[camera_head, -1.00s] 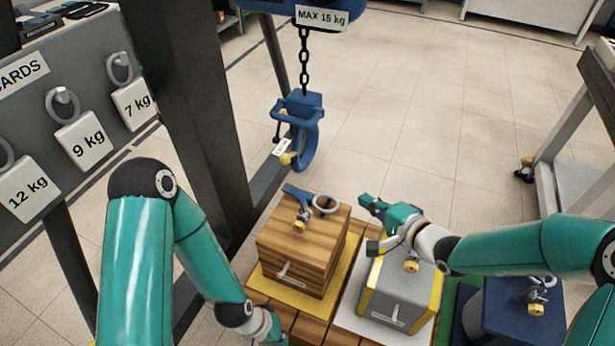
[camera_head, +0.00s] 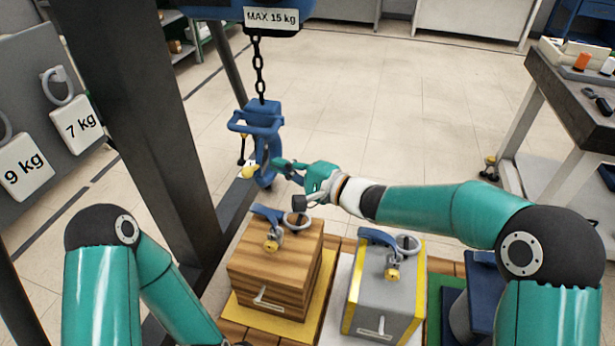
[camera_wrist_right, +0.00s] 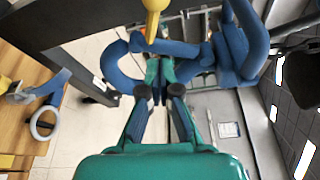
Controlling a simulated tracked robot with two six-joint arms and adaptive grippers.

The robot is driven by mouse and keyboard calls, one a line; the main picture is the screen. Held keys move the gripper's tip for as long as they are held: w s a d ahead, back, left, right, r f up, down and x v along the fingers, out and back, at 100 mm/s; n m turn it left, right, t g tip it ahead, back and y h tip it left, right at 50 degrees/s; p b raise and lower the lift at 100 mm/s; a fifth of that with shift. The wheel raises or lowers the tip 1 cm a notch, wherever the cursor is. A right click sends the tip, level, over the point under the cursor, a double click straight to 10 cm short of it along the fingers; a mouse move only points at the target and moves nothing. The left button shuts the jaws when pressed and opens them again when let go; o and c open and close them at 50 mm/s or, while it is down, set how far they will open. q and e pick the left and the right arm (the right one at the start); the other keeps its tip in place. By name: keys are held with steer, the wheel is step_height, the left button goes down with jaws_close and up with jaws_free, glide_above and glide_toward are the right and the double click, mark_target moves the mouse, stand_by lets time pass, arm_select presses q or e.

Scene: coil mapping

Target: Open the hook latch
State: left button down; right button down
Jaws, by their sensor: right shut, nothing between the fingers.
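The blue hook (camera_head: 263,143) hangs from a chain under the hoist, upright. A thin dark latch lever with a yellow knob (camera_head: 250,172) sits at its lower left, by a small white tag. My right gripper (camera_head: 283,168) is shut and empty at the right side of the hook's lower curve. In the right wrist view, the closed fingertips (camera_wrist_right: 158,70) are in front of the blue hook (camera_wrist_right: 238,45), with the yellow knob (camera_wrist_right: 154,14) above them. I cannot tell whether they touch. My left gripper is out of the picture.
A wooden crate (camera_head: 275,262) and a grey-yellow block (camera_head: 388,295), both with shackles on top, stand below the hook. A dark post (camera_head: 135,110) rises at left, beside weight cards. A workbench (camera_head: 575,110) stands at right. Open floor lies behind the hook.

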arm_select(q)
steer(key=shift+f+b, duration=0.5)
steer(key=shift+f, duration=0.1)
arm_select(e)
steer(key=shift+s+a+r, duration=0.2)
steer(key=shift+s+a, duration=0.5)
steer(key=shift+a, duration=0.05)
steer(key=shift+s+a+r, duration=0.2)
steer(key=shift+s+a, duration=0.45)
steer(key=shift+a, duration=0.05)
